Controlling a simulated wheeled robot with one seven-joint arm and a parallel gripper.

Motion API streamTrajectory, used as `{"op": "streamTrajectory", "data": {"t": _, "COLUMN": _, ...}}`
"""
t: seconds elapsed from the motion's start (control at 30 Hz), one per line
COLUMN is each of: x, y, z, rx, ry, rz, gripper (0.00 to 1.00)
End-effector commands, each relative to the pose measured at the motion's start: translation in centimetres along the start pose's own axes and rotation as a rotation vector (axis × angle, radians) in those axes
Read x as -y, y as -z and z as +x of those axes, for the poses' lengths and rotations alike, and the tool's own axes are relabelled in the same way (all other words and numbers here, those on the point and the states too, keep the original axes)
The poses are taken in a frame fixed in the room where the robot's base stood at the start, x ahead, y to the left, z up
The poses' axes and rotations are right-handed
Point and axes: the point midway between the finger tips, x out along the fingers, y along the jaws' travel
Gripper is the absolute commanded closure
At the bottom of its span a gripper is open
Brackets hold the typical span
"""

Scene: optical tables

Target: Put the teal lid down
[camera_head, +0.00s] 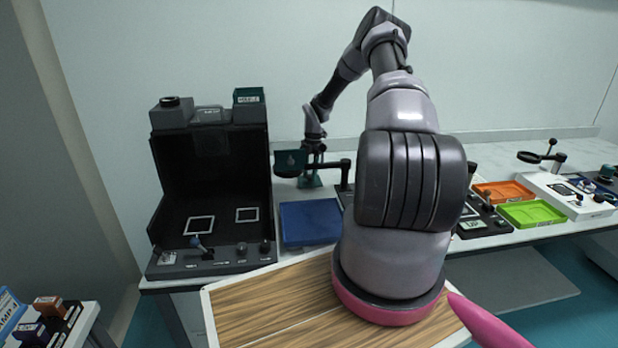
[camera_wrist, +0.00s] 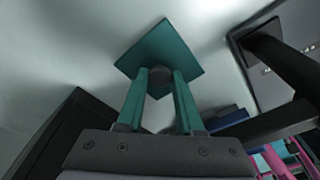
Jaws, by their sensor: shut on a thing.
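The teal lid (camera_wrist: 160,48) is a flat square plate with a round dark knob on top. In the wrist view it lies beyond my fingertips, turned like a diamond. My gripper (camera_wrist: 160,78) is shut on the knob between its two teal fingers. In the head view my gripper (camera_head: 310,176) points down at the back of the bench, with the lid (camera_head: 311,184) small at its tips and partly hidden. A pale surface lies beyond the lid. I cannot tell whether the lid touches it.
A black open-fronted cabinet (camera_head: 210,175) stands left of my gripper. A dark teal panel with a drop mark (camera_head: 290,160) and a black stand arm (camera_head: 338,163) are close by. A blue tray (camera_head: 310,222) lies in front. Orange (camera_head: 503,192) and green trays (camera_head: 532,213) are at right.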

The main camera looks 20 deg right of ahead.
Motion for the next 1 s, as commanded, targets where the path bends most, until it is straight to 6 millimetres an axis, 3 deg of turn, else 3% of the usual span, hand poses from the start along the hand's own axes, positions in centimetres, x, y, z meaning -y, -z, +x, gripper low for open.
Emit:
{"op": "streamTrajectory", "data": {"t": 0.1, "x": -0.1, "y": 0.2, "z": 1.5, "rx": -0.002, "ry": 0.001, "rz": 0.000, "gripper": 1.00}}
{"op": "streamTrajectory", "data": {"t": 0.47, "x": -0.1, "y": 0.1, "z": 1.9, "rx": -0.001, "ry": 0.000, "rz": 0.000, "gripper": 1.00}}
{"op": "streamTrajectory", "data": {"t": 0.5, "x": -0.1, "y": 0.1, "z": 1.9, "rx": -0.001, "ry": 0.000, "rz": 0.000, "gripper": 0.53}}
{"op": "streamTrajectory", "data": {"t": 0.57, "x": -0.1, "y": 0.1, "z": 1.9, "rx": -0.001, "ry": 0.000, "rz": 0.000, "gripper": 0.34}}
{"op": "streamTrajectory", "data": {"t": 0.87, "x": -0.1, "y": 0.1, "z": 1.8, "rx": -0.001, "ry": 0.000, "rz": 0.001, "gripper": 0.34}}
{"op": "streamTrajectory", "data": {"t": 1.0, "x": -0.1, "y": 0.1, "z": 0.7, "rx": 0.001, "ry": 0.000, "rz": 0.002, "gripper": 0.34}}
